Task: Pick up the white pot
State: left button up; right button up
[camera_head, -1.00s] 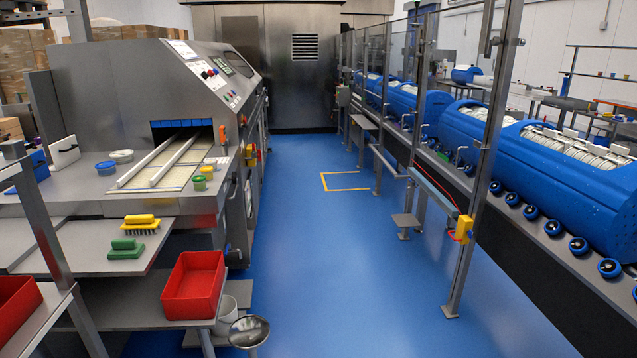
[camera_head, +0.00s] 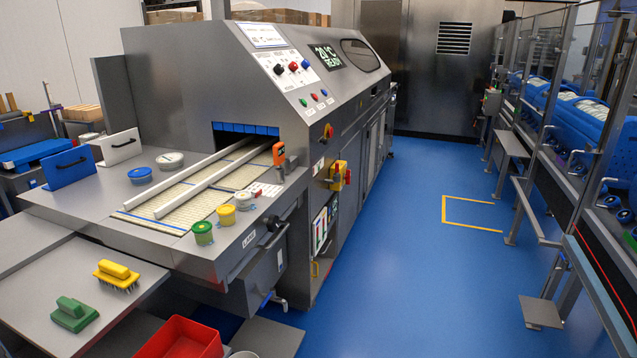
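A small white pot (camera_head: 243,201) stands upright on the metal deck of the machine, at the right end of a short row. A yellow pot (camera_head: 226,215) and a green pot (camera_head: 203,232) stand beside it, nearer to me. A second whitish round pot (camera_head: 170,160) stands on the left of the deck, behind a blue pot (camera_head: 139,175). I cannot tell from the picture which of the two whitish pots is meant. Neither of my grippers is in view.
Two pale rails (camera_head: 205,177) lead into the machine opening between the pots. A lower shelf holds a yellow brush (camera_head: 116,272) and a green brush (camera_head: 74,312). A red tub (camera_head: 183,338) is at the bottom edge. Blue floor (camera_head: 420,260) is clear on the right.

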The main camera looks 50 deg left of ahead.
aim_at(243, 201)
jog(key=i+u, duration=0.5)
jog(key=i+l+u, duration=0.15)
jog(key=i+u, duration=0.35)
jog(key=i+l+u, duration=0.45)
jog(key=i+j, duration=0.05)
jog(key=j, duration=0.05)
